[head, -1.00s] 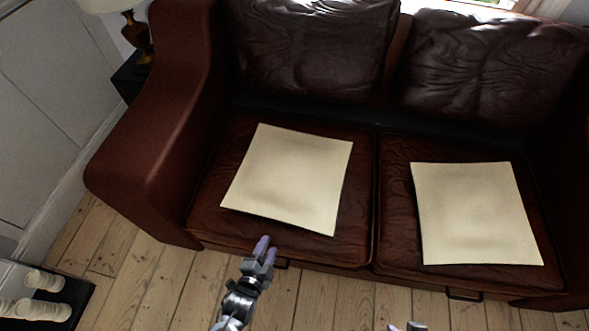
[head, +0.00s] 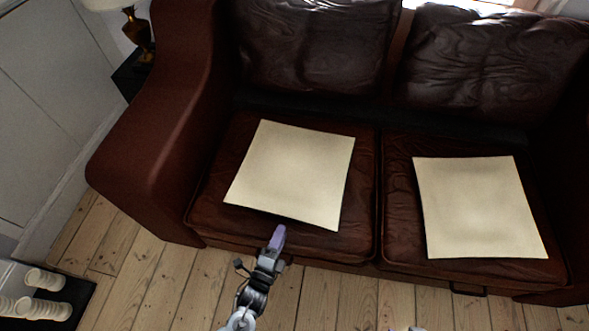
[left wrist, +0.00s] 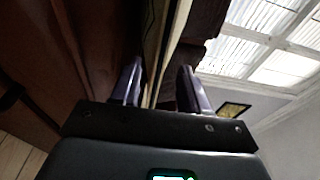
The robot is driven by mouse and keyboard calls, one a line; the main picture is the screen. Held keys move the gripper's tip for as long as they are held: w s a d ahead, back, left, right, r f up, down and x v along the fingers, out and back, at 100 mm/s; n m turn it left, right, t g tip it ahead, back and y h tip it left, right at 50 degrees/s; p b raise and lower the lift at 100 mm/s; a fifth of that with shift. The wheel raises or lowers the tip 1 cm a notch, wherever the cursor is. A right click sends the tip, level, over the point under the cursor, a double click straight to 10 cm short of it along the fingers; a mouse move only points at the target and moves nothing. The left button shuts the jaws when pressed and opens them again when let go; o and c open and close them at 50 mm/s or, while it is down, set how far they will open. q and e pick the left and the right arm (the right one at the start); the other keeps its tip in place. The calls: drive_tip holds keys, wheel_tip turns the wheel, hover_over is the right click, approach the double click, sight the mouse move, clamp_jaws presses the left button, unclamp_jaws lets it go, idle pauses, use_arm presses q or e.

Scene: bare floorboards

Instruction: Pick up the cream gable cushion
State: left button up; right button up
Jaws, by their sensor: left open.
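Two flat, square cream cushions lie on the dark red-brown leather sofa seats in the head view. One, the left cushion (head: 292,172), is on the left seat; the other, the right cushion (head: 480,208), is on the right seat. My left gripper (head: 278,238) is open and empty just in front of the left cushion's near edge. In the left wrist view the left gripper's two fingers (left wrist: 162,85) stand apart, and a thin cream edge of the cushion (left wrist: 154,45) shows ahead between them. Only a sliver of my right gripper (head: 412,329) shows at the bottom edge.
The sofa's left armrest (head: 150,150) rises beside the left seat, and the leather backrests (head: 310,45) stand behind the cushions. A lamp (head: 137,32) is at the upper left. A dark tray (head: 80,300) with white candle-like cylinders is at lower left. Bare floorboards lie in front.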

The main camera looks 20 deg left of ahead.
sight(288, 217)
use_arm(q)
drive_tip(key=w+b, duration=0.3)
drive_tip(key=w, duration=0.1)
drive_tip(key=shift+w, duration=0.2)
drive_tip(key=shift+w+r, duration=0.15)
drive_tip(key=shift+w, duration=0.25)
drive_tip(key=shift+s, duration=0.1)
drive_tip(key=shift+c, duration=0.7)
clamp_jaws()
drive_tip(key=shift+r, duration=0.15)
